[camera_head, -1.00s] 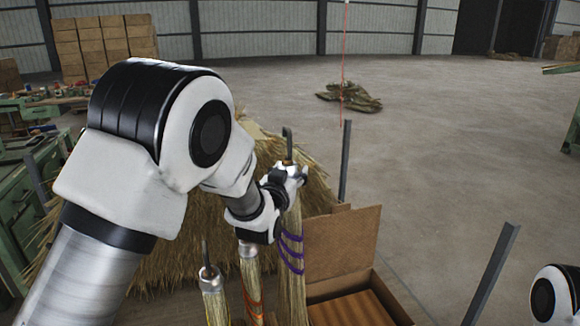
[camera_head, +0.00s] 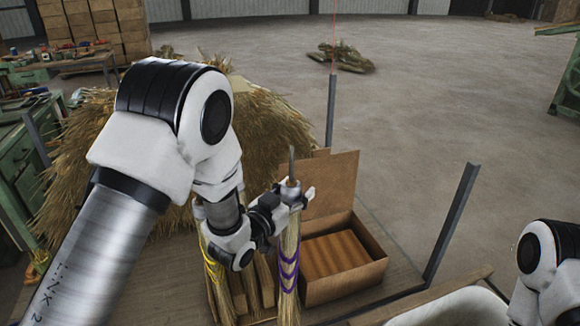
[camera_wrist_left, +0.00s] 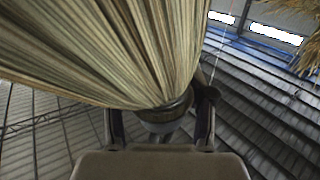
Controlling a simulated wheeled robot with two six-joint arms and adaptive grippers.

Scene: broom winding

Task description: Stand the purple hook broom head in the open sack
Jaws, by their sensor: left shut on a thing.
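The purple hook broom head (camera_head: 288,262) is a straw bundle with purple bands and a dark hook on top. It hangs upright, hook up, in my left gripper (camera_head: 296,196), which is shut around its neck. The left wrist view shows the straw (camera_wrist_left: 120,50) fanning out from the metal collar (camera_wrist_left: 168,108) between the fingers. Its lower end is cut off by the bottom of the head view. A pale rounded rim (camera_head: 450,306) shows at the bottom right; I cannot tell whether it is the sack. My right gripper is out of view.
An open cardboard box (camera_head: 345,262) with its lid up stands just right of the broom head. A yellow-banded bundle (camera_head: 214,274) stands left, partly behind my left arm. A large straw heap (camera_head: 90,185) lies behind. Dark metal posts (camera_head: 452,222) rise at the right.

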